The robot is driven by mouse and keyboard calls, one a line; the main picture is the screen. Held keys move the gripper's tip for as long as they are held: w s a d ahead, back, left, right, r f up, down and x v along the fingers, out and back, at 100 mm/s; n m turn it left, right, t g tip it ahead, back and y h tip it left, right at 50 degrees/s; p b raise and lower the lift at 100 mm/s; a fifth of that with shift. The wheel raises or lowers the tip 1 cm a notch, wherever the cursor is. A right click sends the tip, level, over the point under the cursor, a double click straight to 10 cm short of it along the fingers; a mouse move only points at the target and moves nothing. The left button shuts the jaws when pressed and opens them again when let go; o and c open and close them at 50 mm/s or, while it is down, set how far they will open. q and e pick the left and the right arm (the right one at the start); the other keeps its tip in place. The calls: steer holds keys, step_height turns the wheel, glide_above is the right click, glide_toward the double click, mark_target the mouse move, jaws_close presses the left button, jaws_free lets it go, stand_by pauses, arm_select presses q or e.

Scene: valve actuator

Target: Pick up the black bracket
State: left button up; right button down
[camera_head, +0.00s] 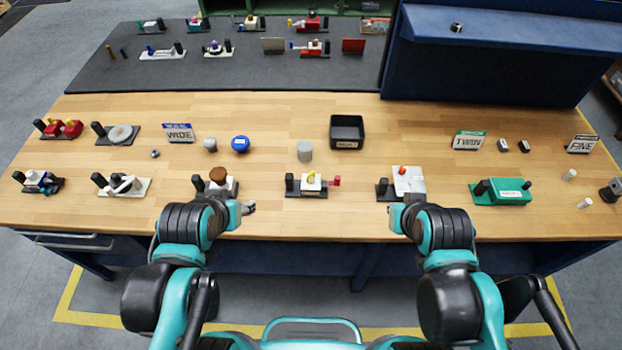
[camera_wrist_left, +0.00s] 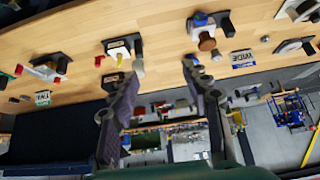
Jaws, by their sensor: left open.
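I cannot single out a black bracket with certainty. Several fixtures on the wooden bench have black bases and black posts, such as the one with a yellow lever (camera_head: 310,184) and the one with a brown round knob (camera_head: 218,182). A dark block (camera_head: 611,191) lies at the bench's far right end. In the left wrist view my left gripper (camera_wrist_left: 161,66) is open with nothing between its fingers. In the head view it (camera_head: 247,208) is at the bench's front edge, beside the brown-knob fixture. My right gripper is largely hidden behind its arm near the white fixture (camera_head: 409,181).
A black bin (camera_head: 347,132) stands at the bench's middle back. A green fixture (camera_head: 505,191) stands right. A blue cabinet (camera_head: 490,60) rises behind. Bare wood lies between the rows.

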arm_select(q)
steer(key=g, duration=0.7)
glide_above(289, 176)
step_height(289, 176, down, 12)
steer(key=f, duration=0.6)
steer(key=shift+w+d+f, duration=0.1)
steer(key=shift+w, duration=0.1)
steer(key=shift+s+f, duration=0.15)
steer(key=shift+f, duration=2.95)
jaws_close()
